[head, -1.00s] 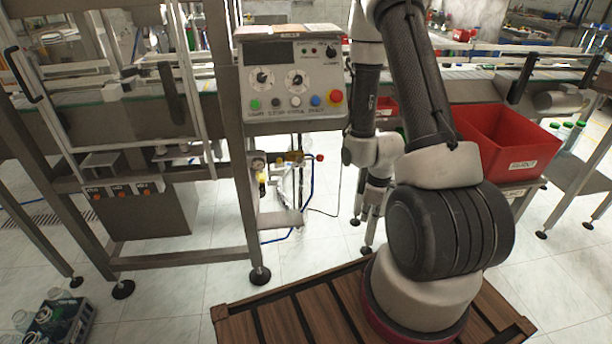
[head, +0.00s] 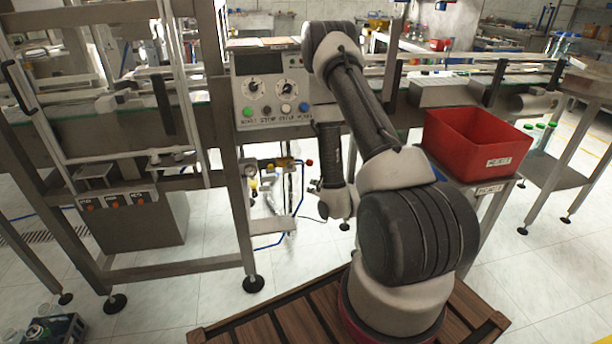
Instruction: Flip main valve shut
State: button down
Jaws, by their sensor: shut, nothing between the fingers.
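The valve assembly (head: 281,162) sits low under the control panel, on thin pipework with a gauge, yellow parts and blue hose. A lever with a red knob (head: 309,162) sticks out to its right. Its details are too small to read, so I cannot tell the lever's exact setting. My gripper (head: 313,186) is shut and empty, at the end of my folded-down arm. It points left, just below and slightly right of the red knob in the picture. I cannot tell whether it touches anything.
The control panel (head: 262,112) with knobs and coloured buttons hangs above the valve. A steel frame leg (head: 238,215) stands left of it. A red reject bin (head: 470,150) is on a stand to the right. A crate of bottles (head: 45,332) is on the floor at lower left.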

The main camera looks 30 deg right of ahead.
aim_at(300, 164)
jog(key=shift+w, duration=0.1)
jog(key=w+d, duration=0.2)
jog(key=w, duration=0.7)
jog(key=shift+f, duration=0.45)
jog(key=shift+w+d+r, duration=0.1)
jog(key=shift+r, duration=0.1)
